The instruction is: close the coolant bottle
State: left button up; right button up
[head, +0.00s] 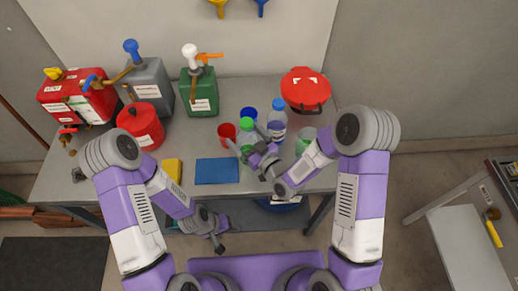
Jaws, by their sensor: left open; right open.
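Two bottles stand near the right half of the table (95,190). One is a clear bottle (277,124) with a blue cap, upright. Just left of it is a green bottle (246,128), partly hidden by my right gripper. I cannot read which is the coolant bottle, nor tell whether the green one has a cap on. My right gripper (246,140) is open, its fingers at the front of the green bottle; I cannot tell whether they touch it. My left gripper (222,238) is open and empty, low in front of the table edge.
A red cup (226,132), a blue cup (249,113) and a green container (307,136) stand close by. A red canister (305,88) is behind. Cans with pumps fill the back left. A blue cloth (217,171) and yellow sponge (172,169) lie at the front.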

jog(key=p+v, duration=0.6)
jog(key=v, duration=0.5)
jog(key=shift+s+p, duration=0.15)
jog(key=shift+p, duration=0.25)
jog(key=shift+d, duration=0.15)
